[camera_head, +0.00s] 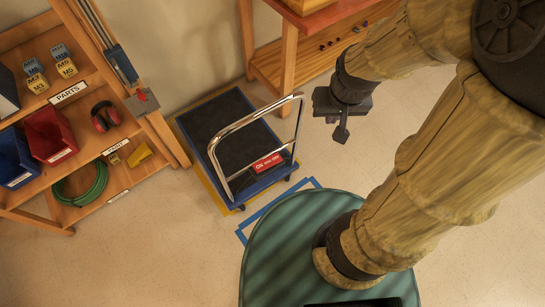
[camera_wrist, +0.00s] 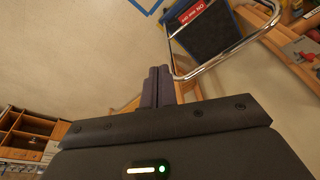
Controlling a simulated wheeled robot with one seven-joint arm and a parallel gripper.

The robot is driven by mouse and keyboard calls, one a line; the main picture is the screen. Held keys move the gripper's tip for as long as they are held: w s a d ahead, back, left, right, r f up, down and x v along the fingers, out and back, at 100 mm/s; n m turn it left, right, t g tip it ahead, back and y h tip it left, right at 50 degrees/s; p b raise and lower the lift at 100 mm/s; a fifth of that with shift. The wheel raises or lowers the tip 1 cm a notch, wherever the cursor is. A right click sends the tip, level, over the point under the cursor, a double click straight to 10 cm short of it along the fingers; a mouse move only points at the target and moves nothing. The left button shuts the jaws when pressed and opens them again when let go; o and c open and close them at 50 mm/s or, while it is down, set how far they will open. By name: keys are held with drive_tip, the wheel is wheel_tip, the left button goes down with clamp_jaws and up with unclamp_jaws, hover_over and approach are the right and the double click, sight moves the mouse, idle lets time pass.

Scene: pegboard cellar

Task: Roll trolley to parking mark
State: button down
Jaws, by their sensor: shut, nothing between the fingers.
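The trolley (camera_head: 220,122) has a blue deck with a black top, a chrome push handle (camera_head: 257,115) and a red label (camera_head: 268,162). It stands left of centre on a yellow-taped floor patch (camera_head: 212,188). A blue tape outline (camera_head: 309,184) lies on the floor at its near end, partly hidden by my base. My gripper (camera_head: 341,134) is shut and empty, in the air right of the handle and apart from it. In the wrist view my shut fingers (camera_wrist: 158,84) show left of the handle (camera_wrist: 238,50), with the trolley's deck (camera_wrist: 212,34) beyond.
A wooden shelf (camera_head: 92,85) with bins, a green hose (camera_head: 82,186) and red ear defenders (camera_head: 105,115) stands close left of the trolley. A wooden workbench (camera_head: 288,70) stands behind to the right. The floor at lower left (camera_head: 150,255) is clear.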

drive_tip(key=shift+w, duration=0.2)
drive_tip(key=w+a+f+n+g+b, duration=0.1)
drive_tip(key=f+b, duration=0.5)
drive_tip(key=f, duration=0.7)
drive_tip(key=w+a+f+n+b, duration=0.3)
drive_tip(key=a+f+b, duration=0.3)
drive_tip(key=f, duration=0.8)
drive_tip(key=w+a+f+n+g+b, duration=0.1)
drive_tip(key=a+f+b, duration=0.3)
drive_tip(key=f+b, duration=0.4)
wheel_tip(320, 180, down, 6)
drive_tip(key=shift+w+f+n+g, duration=0.1)
drive_tip(key=shift+w+n+g, duration=0.2)
drive_tip(key=shift+w+n, duration=0.45)
